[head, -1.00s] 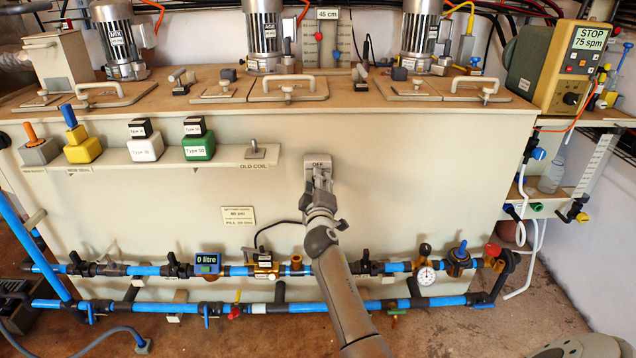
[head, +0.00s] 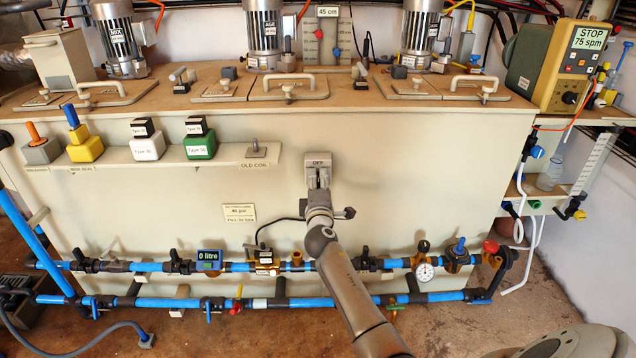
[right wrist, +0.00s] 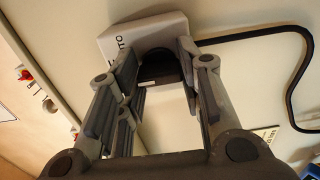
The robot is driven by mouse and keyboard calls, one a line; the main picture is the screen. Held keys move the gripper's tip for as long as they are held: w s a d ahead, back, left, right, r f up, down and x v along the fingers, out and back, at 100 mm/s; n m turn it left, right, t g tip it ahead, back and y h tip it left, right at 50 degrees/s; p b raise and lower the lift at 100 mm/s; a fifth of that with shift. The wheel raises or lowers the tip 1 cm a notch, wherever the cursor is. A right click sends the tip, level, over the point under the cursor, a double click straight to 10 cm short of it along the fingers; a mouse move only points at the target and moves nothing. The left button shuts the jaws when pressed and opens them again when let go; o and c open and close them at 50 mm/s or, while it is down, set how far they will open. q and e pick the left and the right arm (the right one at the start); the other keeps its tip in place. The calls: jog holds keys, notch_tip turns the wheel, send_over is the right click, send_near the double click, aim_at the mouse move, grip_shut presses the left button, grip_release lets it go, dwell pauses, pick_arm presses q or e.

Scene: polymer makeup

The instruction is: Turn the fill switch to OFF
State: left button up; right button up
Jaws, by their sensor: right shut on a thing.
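The fill switch (head: 318,160) is a grey box on the front wall of the cream tank, with OFF printed at its top. My right gripper (head: 318,180) is at the switch, its fingers pointing into it. In the right wrist view the box (right wrist: 130,36) has a dark knob (right wrist: 157,65) between the two fingers of my right gripper (right wrist: 162,82). The gripper is shut on this knob. Fingers hide much of the knob in the head view, so I cannot tell its exact angle. My left gripper is not in view.
Below the switch, blue pipes (head: 345,302) with valves and a "0 litre" meter (head: 208,260) cross the tank front. A black cable (head: 278,224) runs left from near the switch. A ledge (head: 232,162) with coloured blocks is at the left. The tank front right of the switch is clear.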

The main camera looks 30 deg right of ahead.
jog(key=o, duration=1)
jog(key=shift+s, duration=0.1)
jog(key=v, duration=1.2)
